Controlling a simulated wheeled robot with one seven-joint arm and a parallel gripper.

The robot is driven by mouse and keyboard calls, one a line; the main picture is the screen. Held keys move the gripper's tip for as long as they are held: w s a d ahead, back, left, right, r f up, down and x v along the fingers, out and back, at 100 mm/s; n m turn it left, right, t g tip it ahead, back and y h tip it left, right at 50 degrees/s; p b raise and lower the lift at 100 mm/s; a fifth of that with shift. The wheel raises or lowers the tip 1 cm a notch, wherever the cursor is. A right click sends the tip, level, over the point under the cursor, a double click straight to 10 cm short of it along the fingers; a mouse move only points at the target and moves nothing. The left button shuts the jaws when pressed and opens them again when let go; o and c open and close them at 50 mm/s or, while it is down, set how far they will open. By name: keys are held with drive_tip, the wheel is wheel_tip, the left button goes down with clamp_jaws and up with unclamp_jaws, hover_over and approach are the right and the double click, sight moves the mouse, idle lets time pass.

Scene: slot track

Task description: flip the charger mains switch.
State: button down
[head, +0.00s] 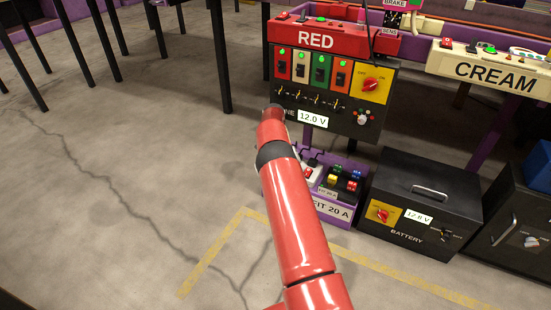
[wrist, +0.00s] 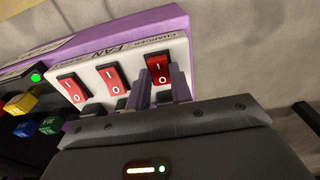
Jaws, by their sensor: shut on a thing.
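In the wrist view a white switch panel (wrist: 90,62) carries three red rocker switches marked I and O. The charger mains switch (wrist: 159,66) is the rightmost one, under a label reading CHARGER. In the head view the panel (head: 309,173) shows only in part beside my red arm, and the gripper cannot be made out clearly.
Two more red rockers, the middle one (wrist: 112,78) and the left one (wrist: 73,89), sit close beside. Coloured blocks (wrist: 23,104) and a lit green lamp (wrist: 36,77) are further left. A black battery box (head: 425,190) stands right of the purple unit (head: 335,213); the floor at left is open.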

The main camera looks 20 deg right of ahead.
idle(0.3)
drive_tip(key=c, duration=1.2)
unclamp_jaws()
drive_tip(key=shift+c, duration=0.2)
drive_tip(key=shift+r, duration=0.1)
wheel_tip(320, 180, up, 8)
drive_tip(key=p, duration=0.1)
drive_tip(key=shift+s+a+f, duration=0.2)
drive_tip(key=shift+a+f, duration=0.05)
